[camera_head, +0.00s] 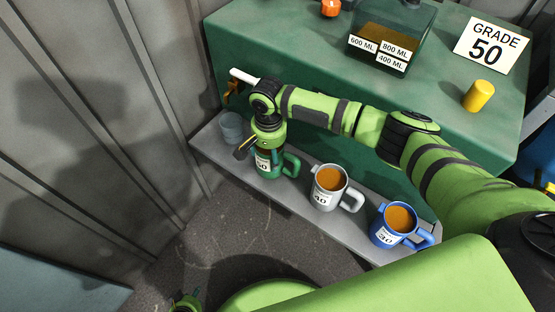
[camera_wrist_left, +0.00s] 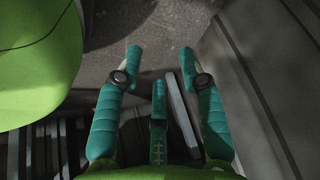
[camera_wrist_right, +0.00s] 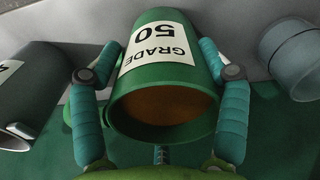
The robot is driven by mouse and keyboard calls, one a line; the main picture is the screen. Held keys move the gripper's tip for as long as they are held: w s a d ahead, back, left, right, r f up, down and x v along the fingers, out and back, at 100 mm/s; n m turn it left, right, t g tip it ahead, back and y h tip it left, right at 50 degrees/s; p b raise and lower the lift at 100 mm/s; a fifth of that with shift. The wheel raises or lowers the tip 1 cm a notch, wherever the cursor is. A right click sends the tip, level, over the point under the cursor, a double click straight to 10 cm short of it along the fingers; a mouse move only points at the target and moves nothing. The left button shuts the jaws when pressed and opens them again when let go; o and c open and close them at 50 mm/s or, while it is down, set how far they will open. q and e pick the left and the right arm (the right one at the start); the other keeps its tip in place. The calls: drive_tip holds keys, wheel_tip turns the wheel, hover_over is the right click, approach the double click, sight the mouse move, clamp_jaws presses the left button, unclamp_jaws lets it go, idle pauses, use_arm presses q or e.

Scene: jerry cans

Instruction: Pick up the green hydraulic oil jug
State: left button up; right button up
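Seen from above in the right wrist view, the green jug (camera_wrist_right: 165,105) has brown liquid inside. My right gripper (camera_wrist_right: 158,52) has its fingers spread wide, one on each side of the jug; I see no clear squeeze. In the head view my right gripper (camera_head: 256,146) partly covers the jug's top. My left gripper (camera_wrist_left: 161,54) is open and empty above the floor, its tip barely showing in the head view.
Behind is a green cabinet (camera_head: 290,45) with a tap (camera_head: 232,90), an oil tank (camera_head: 393,37) and a yellow cylinder (camera_head: 478,96). A corrugated wall (camera_head: 90,110) is left.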

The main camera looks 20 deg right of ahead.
drive_tip(key=shift+s, duration=0.1)
idle(0.3)
use_arm(q)
drive_tip(key=shift+g, duration=0.5)
drive_tip(key=s+p, duration=0.2)
drive_tip(key=s, duration=0.2)
drive_tip(key=shift+s+a, duration=0.15)
drive_tip(key=shift+s, duration=0.15)
use_arm(e)
wheel_tip(320, 180, up, 10)
drive_tip(key=shift+f, duration=0.1)
